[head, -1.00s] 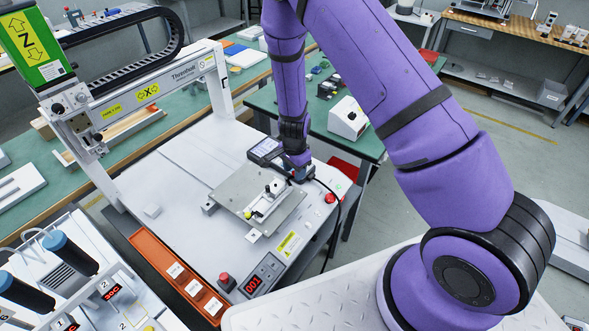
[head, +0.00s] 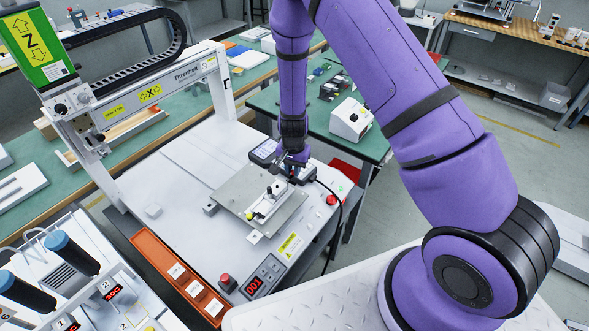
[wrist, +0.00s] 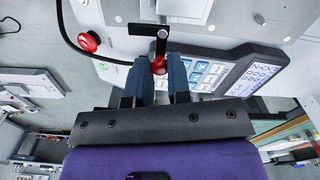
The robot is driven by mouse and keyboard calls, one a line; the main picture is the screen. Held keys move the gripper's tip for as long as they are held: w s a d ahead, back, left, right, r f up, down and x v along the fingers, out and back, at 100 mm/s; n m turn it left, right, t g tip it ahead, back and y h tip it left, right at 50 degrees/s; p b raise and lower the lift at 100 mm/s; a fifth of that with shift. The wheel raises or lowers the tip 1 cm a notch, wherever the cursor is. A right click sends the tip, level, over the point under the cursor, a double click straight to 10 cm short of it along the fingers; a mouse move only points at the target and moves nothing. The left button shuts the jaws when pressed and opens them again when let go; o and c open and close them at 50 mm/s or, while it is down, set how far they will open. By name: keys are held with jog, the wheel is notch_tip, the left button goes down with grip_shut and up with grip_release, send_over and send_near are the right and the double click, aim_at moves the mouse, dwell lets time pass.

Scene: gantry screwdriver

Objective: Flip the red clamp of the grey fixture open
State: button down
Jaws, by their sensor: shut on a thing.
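The grey fixture (head: 258,215) is a flat plate on the white machine bed, with a small white block (head: 266,205) on it. In the wrist view, the clamp shows as a black lever (wrist: 161,45) with a red knob (wrist: 159,67) at its end. My gripper (wrist: 161,75) has its blue fingers on either side of the red knob and is shut on it. In the head view my gripper (head: 290,165) is at the far right end of the fixture, and the red knob cannot be made out there.
A handheld keypad unit (wrist: 230,70) lies close beside my gripper. A red button (wrist: 89,41) and a black cable are near the bed's edge. An orange tray (head: 172,280) lies along the front left.

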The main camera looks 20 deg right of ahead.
jog(key=c, duration=1.1)
grip_release()
jog(key=shift+o, duration=0.2)
notch_tip(320, 180, up, 11)
